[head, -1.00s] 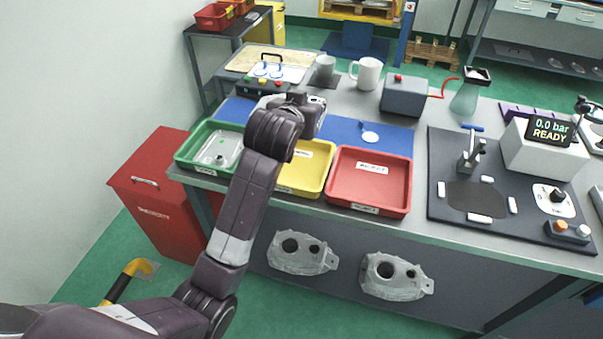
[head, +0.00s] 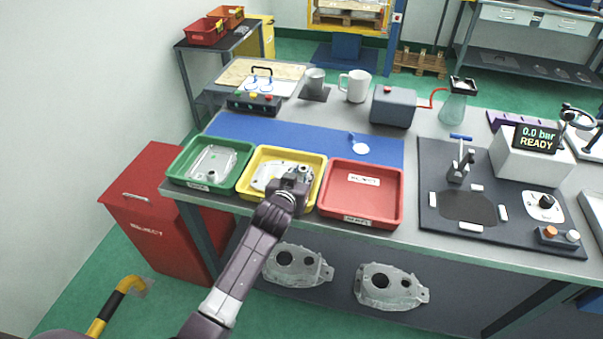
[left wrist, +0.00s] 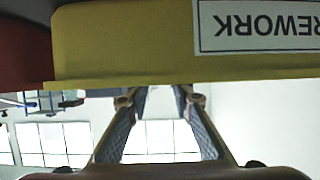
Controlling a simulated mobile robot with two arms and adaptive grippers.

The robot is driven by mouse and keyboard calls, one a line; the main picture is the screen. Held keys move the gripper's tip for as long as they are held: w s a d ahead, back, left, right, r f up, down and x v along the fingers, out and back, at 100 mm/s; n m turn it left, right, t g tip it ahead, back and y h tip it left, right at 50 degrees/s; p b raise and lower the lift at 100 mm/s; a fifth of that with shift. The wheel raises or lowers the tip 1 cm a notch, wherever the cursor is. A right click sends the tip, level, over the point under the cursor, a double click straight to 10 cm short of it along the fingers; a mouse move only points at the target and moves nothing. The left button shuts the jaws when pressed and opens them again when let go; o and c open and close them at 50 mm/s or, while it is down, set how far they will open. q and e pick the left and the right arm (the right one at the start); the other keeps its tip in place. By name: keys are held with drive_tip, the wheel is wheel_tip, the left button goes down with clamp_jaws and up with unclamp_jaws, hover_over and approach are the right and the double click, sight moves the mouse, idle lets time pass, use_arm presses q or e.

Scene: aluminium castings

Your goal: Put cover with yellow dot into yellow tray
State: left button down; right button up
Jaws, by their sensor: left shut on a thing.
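A grey metal cover (head: 262,174) lies within the yellow tray (head: 252,193), partly hidden by my left gripper. No yellow dot shows on its visible part. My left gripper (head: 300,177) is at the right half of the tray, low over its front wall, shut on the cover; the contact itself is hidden. In the left wrist view the tray's yellow wall (left wrist: 130,45) with an upside-down REWORK label fills the top. The two fingers (left wrist: 157,95) show below it, apart, with their tips hidden by the wall.
A green tray (head: 181,181) with another casting (head: 212,163) stands to the left, and an empty red tray (head: 365,197) close to the right. The blue mat (head: 300,140) behind holds a small white round item (head: 360,148). A dark fixture board (head: 440,215) lies further right.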

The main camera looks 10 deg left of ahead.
use_arm(q)
drive_tip(key=shift+f, duration=0.1)
drive_tip(key=c, duration=2.2)
unclamp_jaws()
drive_tip(key=shift+f, duration=0.2)
drive_tip(key=o, duration=0.5)
drive_tip(key=shift+r, duration=0.1)
drive_tip(key=shift+r, duration=0.2)
drive_tip(key=shift+s, duration=0.35)
drive_tip(key=v, duration=1.1)
drive_tip(key=shift+s+b, duration=0.15)
drive_tip(key=shift+b, duration=0.15)
